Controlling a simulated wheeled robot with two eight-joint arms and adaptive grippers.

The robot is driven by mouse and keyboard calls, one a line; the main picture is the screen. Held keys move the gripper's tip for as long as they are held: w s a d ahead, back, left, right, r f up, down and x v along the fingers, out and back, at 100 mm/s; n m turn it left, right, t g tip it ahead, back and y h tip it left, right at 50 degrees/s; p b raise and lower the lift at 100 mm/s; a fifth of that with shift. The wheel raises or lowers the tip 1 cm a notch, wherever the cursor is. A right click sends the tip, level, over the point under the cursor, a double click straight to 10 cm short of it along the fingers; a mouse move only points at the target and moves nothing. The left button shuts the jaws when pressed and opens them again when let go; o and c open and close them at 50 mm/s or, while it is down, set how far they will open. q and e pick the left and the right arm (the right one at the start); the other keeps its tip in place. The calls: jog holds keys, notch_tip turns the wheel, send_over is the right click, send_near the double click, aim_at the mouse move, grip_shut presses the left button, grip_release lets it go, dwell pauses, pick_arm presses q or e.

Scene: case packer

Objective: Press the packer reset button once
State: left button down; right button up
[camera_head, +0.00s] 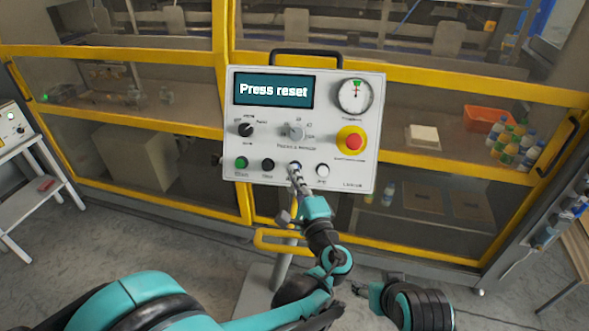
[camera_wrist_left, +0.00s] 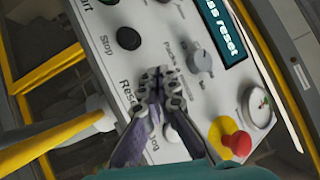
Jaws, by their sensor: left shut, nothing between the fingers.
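The white packer control panel (camera_head: 325,180) faces me, its screen (camera_head: 273,90) reading "Press reset". The reset button (camera_head: 294,164) is in its lower row, between a black button (camera_head: 268,165) and a white button (camera_head: 322,170). My left gripper (camera_head: 295,174) is shut and empty, its tips at the reset button and partly covering it. In the left wrist view my left gripper (camera_wrist_left: 158,75) hides the button beside the "Reset" label (camera_wrist_left: 128,95). I cannot tell whether the tips touch it. What seems to be my right gripper (camera_head: 359,289) is low in the head view, its fingers unclear.
The panel also carries a green button (camera_head: 242,163), two knobs, a gauge (camera_head: 355,96) and a red emergency stop (camera_head: 350,140). A yellow-framed machine (camera_head: 140,125) stands behind it. A yellow handle (camera_head: 272,246) is below the panel.

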pick_arm(q)
jog(key=shift+w+f+b, duration=0.2)
jog(key=shift+w+b, duration=0.1)
jog(key=shift+w, duration=0.05)
jog(key=shift+w+d+f, duration=0.1)
jog(key=shift+w+f, duration=0.1)
jog(key=shift+w, duration=0.15)
dwell(0.9)
jog(key=shift+s, duration=0.1)
jog(key=shift+s+r, duration=0.4)
jog(key=shift+s, duration=0.25)
jog(key=s, duration=0.1)
jog(key=s+r+p, duration=0.2)
jog(key=s, duration=0.1)
jog(key=shift+s+a+r, duration=0.1)
jog(key=shift+a+r, duration=0.15)
jog(key=shift+a, duration=0.1)
dwell(0.7)
